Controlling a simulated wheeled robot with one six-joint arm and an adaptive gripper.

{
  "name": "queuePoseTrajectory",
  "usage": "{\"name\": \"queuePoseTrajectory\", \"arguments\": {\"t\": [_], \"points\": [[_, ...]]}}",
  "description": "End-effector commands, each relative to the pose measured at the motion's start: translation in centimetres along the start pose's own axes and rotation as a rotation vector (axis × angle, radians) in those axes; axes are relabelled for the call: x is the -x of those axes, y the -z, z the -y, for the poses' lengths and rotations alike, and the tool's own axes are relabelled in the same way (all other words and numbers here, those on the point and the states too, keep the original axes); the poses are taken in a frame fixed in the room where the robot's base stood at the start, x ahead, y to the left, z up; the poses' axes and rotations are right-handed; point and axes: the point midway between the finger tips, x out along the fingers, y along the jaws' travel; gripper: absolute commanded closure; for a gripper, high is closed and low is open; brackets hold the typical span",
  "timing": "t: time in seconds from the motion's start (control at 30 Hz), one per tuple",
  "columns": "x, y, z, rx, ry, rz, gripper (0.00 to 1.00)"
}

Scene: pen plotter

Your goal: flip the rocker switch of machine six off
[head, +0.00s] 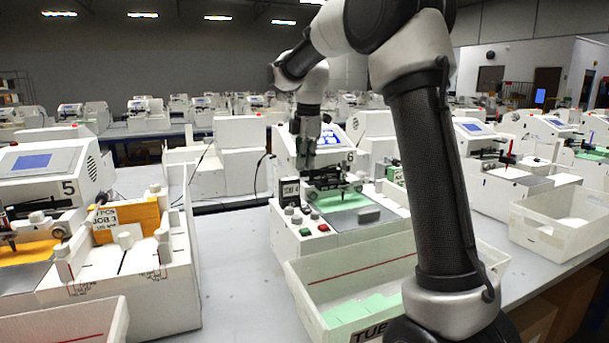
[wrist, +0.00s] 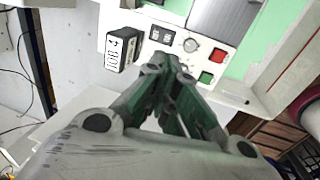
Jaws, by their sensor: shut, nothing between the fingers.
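Machine six (head: 284,157) is the white plotter in the middle of the head view, marked with a 6. Its front panel carries round knobs, a green button (head: 305,232) and a red button (head: 324,228). In the wrist view a small grey-and-black fitting (wrist: 161,36), perhaps the rocker switch, sits on the panel between the black counter box and a round knob (wrist: 190,45). Its on or off position cannot be told. My gripper (wrist: 168,62) is shut and empty, with its fingertips just in front of that fitting; contact cannot be told. In the head view it hangs over the machine.
A black counter box (wrist: 122,48) stands left of the fitting, close to my fingers. A white bin (head: 350,270) with green sheets stands before machine six. Machine five (head: 40,185) is at left. The grey table (head: 235,260) is clear between them.

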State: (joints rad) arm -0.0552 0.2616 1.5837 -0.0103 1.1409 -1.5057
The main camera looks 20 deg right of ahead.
Motion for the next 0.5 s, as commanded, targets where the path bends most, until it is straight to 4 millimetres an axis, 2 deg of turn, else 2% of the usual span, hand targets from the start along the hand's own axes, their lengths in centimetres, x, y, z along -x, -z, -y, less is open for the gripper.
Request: {"name": "queuePoseTrajectory", "arguments": {"t": [0.37, 0.5], "points": [[0.4, 0.0, 0.0, 0.000, 0.000, 0.000, 1.00], [0.6, -0.1, -1.1, 0.000, -0.001, 0.000, 1.00]]}}
